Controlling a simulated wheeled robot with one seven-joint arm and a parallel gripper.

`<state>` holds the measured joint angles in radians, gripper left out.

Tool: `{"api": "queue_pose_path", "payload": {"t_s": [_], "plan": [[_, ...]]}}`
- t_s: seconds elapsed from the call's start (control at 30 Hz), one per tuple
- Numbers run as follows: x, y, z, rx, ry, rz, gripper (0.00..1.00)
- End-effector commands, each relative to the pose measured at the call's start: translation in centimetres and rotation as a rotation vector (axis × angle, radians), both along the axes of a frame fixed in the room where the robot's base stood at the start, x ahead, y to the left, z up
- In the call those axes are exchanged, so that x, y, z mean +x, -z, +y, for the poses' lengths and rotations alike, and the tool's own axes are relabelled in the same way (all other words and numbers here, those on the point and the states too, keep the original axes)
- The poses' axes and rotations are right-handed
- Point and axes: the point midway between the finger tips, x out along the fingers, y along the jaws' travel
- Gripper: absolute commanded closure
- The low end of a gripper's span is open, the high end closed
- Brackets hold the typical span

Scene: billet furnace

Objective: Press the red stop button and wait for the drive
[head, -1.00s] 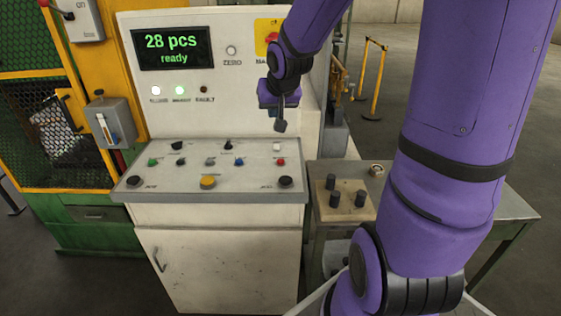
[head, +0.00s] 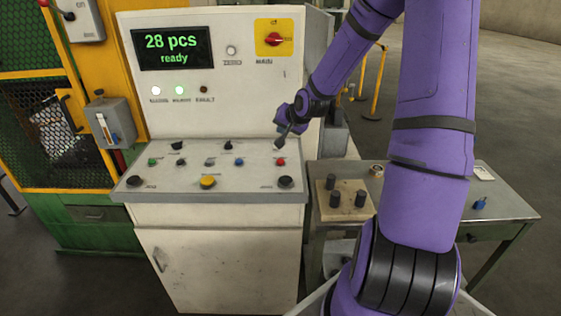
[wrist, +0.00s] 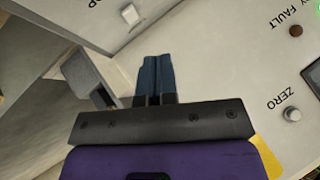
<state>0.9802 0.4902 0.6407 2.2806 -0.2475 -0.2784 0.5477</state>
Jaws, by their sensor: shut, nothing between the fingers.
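The red button (head: 280,162) sits on the right part of the sloped control desk (head: 220,176) in the head view. My gripper (head: 279,144) is shut and empty, its tip just behind the red button, over the spot of a pale button. In the wrist view its closed blue fingers (wrist: 157,62) point toward a pale square button (wrist: 130,14) with a label ending in "OP". The red button is not visible in the wrist view. The display (head: 172,48) reads "28 pcs ready". Two lamps (head: 180,90) are lit and the fault lamp (head: 204,90) is dark.
Several other buttons and knobs, including a yellow one (head: 208,182), crowd the desk. A red rotary switch (head: 273,39) is on the upright panel. A side table (head: 505,203) holds a board with dark pegs (head: 347,192). A grey lever box (head: 110,123) is at left.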

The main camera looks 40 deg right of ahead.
Motion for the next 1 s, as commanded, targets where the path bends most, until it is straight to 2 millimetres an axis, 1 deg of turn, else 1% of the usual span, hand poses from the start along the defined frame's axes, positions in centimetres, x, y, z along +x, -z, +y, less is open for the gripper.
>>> {"api": "queue_pose_path", "payload": {"t_s": [0.3,0.47,0.57,1.0], "plan": [[0.0,0.0,0.0,0.0,0.0,0.0,1.0],[0.0,0.7,0.1,0.002,-0.001,0.001,1.0],[0.0,1.7,0.1,0.003,-0.002,0.002,1.0],[0.0,7.0,0.1,0.002,-0.001,0.002,1.0]]}}
